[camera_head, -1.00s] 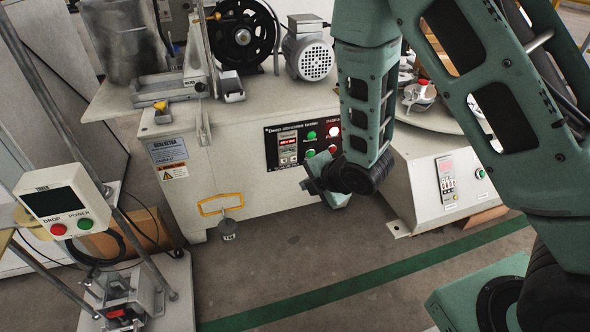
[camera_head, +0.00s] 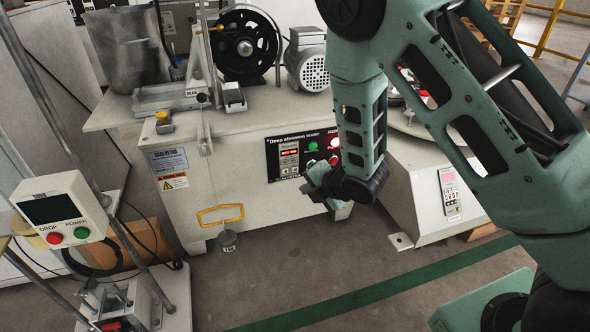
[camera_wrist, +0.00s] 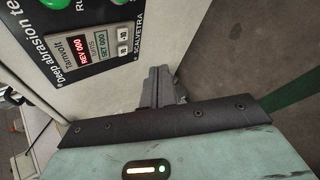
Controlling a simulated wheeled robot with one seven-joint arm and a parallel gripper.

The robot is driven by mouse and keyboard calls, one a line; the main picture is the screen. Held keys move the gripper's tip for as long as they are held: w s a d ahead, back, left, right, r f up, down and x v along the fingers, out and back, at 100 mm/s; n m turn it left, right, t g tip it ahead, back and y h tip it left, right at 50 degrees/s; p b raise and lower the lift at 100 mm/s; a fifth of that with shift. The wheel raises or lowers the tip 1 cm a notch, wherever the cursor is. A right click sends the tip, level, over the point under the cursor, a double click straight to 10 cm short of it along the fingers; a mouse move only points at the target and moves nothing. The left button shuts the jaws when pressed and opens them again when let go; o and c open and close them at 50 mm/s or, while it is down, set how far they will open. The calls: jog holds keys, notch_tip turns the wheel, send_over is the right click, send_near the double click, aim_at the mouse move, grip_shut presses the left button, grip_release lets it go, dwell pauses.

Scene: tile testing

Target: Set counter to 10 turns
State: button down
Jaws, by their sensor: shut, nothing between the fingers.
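The counter is on the dark control panel (camera_head: 285,172) of the white Deep abrasion tester. In the wrist view its display shows REV 000 (camera_wrist: 80,46) in red and SET 000 (camera_wrist: 101,43) in pale green. Two small white keys, an upper one (camera_wrist: 122,32) and a lower one (camera_wrist: 124,48), sit beside it; their labels are hard to read. My gripper (camera_head: 312,182) is at the panel's lower right corner in the head view. Its shut, empty fingers (camera_wrist: 162,76) show in the wrist view, apart from the keys. Whether they touch the cabinet cannot be told.
A green button (camera_head: 312,146) and red button (camera_head: 334,143) sit on the panel's right. Another white machine (camera_head: 425,195) with a red display stands to the right. Floor in front is clear.

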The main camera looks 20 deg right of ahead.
jog(key=shift+w+p, duration=0.3)
jog(key=shift+w, duration=2.4)
jog(key=shift+w, duration=0.15)
jog(key=shift+w, duration=0.25)
jog(key=shift+w, duration=0.35)
dwell(0.4)
dwell(0.3)
jog(key=shift+s, duration=0.75)
jog(key=shift+s, duration=0.1)
jog(key=shift+s, duration=2.45)
